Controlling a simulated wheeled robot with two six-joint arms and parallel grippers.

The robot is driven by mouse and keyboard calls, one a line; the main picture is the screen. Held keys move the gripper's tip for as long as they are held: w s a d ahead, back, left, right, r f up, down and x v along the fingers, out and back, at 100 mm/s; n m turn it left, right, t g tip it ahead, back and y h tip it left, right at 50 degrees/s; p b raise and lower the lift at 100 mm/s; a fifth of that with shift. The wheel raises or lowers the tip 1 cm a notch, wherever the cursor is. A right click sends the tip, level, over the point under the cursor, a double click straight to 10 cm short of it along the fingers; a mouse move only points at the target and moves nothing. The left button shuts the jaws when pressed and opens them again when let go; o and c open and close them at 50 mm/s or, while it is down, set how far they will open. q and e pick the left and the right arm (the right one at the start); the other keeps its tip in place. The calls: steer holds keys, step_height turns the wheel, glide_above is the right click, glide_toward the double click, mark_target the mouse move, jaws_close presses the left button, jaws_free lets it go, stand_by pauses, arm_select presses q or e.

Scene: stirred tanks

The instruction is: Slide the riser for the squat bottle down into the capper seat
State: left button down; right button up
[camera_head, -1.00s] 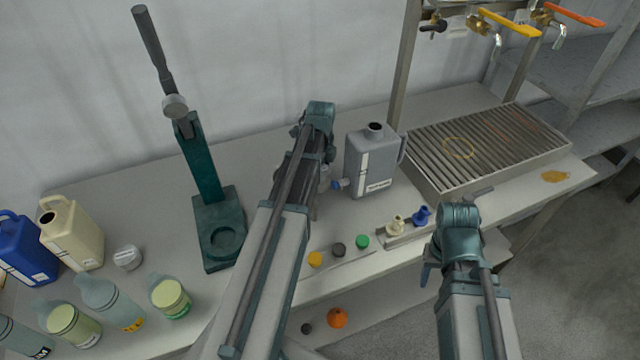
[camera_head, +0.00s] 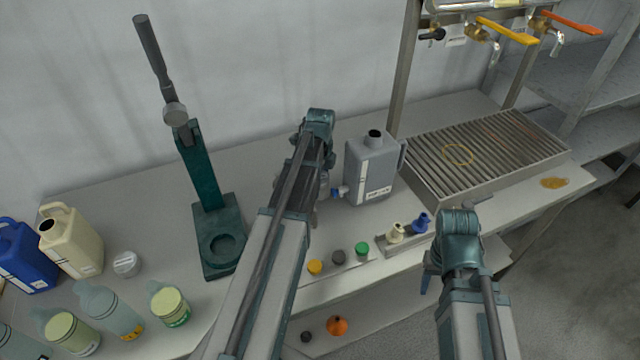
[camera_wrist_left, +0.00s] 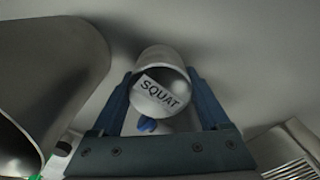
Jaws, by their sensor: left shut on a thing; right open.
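The riser (camera_wrist_left: 160,88) is a pale grey cylinder with a white "SQUAT" label. In the left wrist view it sits between the blue fingers of my left gripper (camera_wrist_left: 162,76), which is shut on it. In the head view my left arm largely hides the riser. The capper (camera_head: 203,190) is a teal stand with a dark lever, left of my left arm. Its round seat (camera_head: 222,248) is a shallow recess in the base and looks empty. My left gripper is to the right of the capper, near the grey jug. My right gripper (camera_head: 427,278) is open near the bench's front edge.
A grey jug (camera_head: 372,168) stands right of my left gripper. Small coloured caps (camera_head: 338,257) and a rack with cream and blue fittings (camera_head: 396,233) lie in front. Bottles (camera_head: 108,308) and cream (camera_head: 72,240) and blue jugs (camera_head: 24,256) crowd the left. A slatted drain tray (camera_head: 485,155) is at right.

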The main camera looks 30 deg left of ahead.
arm_select(q)
steer(key=shift+r+p, duration=4.95)
steer(key=shift+r, duration=0.1)
